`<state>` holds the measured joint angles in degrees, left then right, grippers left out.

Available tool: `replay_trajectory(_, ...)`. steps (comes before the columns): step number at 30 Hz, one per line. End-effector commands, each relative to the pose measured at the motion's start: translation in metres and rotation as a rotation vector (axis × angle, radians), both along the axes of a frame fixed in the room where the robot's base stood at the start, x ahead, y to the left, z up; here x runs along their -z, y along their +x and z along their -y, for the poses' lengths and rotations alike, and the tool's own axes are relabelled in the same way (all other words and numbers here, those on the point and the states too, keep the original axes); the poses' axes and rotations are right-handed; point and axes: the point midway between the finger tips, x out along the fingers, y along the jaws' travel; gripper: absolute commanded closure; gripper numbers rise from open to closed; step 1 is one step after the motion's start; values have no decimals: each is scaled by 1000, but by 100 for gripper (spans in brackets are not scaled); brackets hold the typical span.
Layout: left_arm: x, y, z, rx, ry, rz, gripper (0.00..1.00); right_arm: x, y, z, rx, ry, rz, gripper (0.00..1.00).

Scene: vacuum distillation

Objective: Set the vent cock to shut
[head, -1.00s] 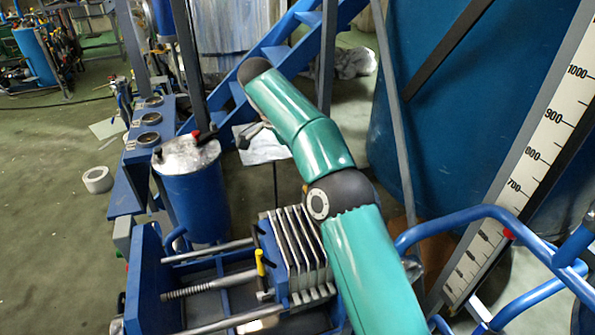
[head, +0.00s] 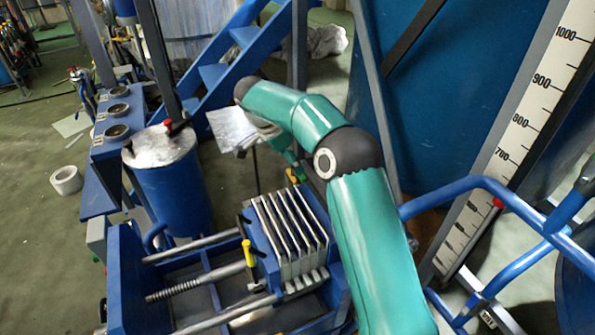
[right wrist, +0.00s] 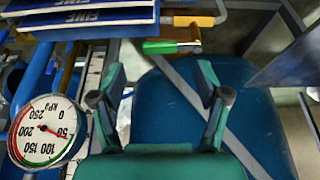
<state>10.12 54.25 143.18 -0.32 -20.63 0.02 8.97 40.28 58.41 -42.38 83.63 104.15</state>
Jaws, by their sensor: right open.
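My right gripper (right wrist: 162,75) is open and empty in the right wrist view, its two green fingers spread wide. The fitting is apart from the fingers. In the head view my right arm comes in from the lower right, and its bent links largely hide the gripper. A blue drum (head: 172,185) carries a red-tipped lever (head: 170,124) on its lid. My left gripper is not in view.
A round pressure gauge (right wrist: 46,130) is close at the left of the wrist view. The plate press (head: 290,230) with a yellow handle (head: 247,252) stands beside my arm. A blue tubular rail (head: 455,190) and a scale board (head: 520,130) are at the right.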

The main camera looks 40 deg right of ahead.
Motion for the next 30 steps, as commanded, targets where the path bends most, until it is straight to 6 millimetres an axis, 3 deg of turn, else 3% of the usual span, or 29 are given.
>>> replay_trajectory(3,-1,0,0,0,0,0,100,21,-3,8,1,0,-3,25)
replay_trajectory(9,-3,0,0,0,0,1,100,41,-4,16,-1,-1,-2,25)
replay_trajectory(21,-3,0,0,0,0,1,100,46,-5,18,-1,-1,-1,27)
replay_trajectory(30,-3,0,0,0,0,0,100,47,-5,17,-2,0,-4,77)
